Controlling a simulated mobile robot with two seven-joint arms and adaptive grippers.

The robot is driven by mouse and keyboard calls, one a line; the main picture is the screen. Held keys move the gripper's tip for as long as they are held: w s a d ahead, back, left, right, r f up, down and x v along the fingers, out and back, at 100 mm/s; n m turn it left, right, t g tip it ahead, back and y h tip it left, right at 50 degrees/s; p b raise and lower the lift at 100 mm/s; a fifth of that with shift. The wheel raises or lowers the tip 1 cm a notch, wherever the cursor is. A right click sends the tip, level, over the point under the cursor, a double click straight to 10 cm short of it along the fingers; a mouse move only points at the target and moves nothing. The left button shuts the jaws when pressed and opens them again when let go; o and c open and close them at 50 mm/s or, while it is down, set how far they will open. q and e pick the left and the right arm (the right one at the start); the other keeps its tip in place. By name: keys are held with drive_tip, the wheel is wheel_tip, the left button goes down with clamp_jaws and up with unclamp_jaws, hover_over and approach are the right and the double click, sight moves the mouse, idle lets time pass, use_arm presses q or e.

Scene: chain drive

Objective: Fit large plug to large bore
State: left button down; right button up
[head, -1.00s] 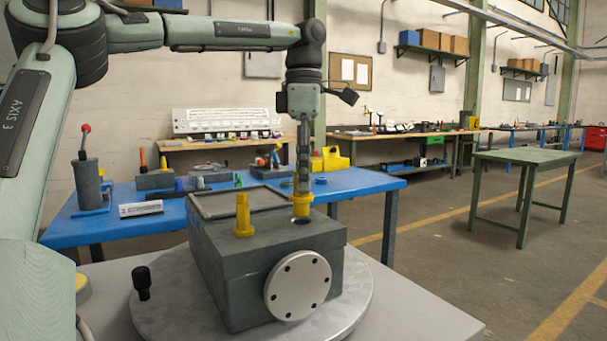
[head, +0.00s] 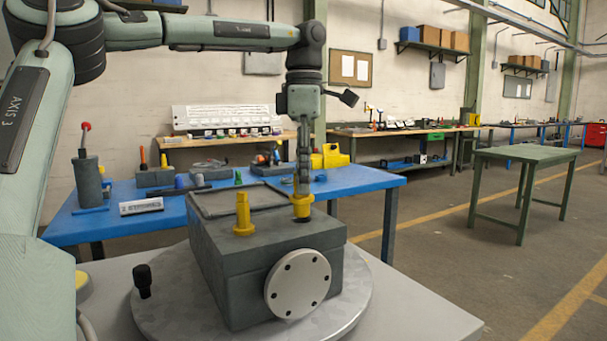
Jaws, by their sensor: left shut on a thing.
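My left gripper (head: 303,190) points straight down over the right part of the dark grey housing block (head: 225,265). It is shut on a yellow plug (head: 301,208), whose dark lower end sits at the large bore in the block's top face. The bore is mostly hidden by the plug, and I cannot tell how deep the plug is. A second, taller yellow plug (head: 243,215) stands upright in the top face to the left. My right gripper is not in view.
The block rests on a round metal turntable (head: 165,318) on a grey table. A round flange (head: 298,284) is on its front face. A blue bench (head: 365,183) with fixtures and tools stands behind. A green table (head: 525,154) stands at the right, with open floor around it.

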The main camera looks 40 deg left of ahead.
use_arm(q)
drive_tip(key=shift+f+b, duration=0.65)
drive_tip(key=shift+f, duration=1.2)
drive_tip(key=c, duration=1.2)
unclamp_jaws()
drive_tip(key=r, duration=1.2)
drive_tip(key=shift+w+a, duration=0.15)
drive_tip(key=shift+w, duration=0.05)
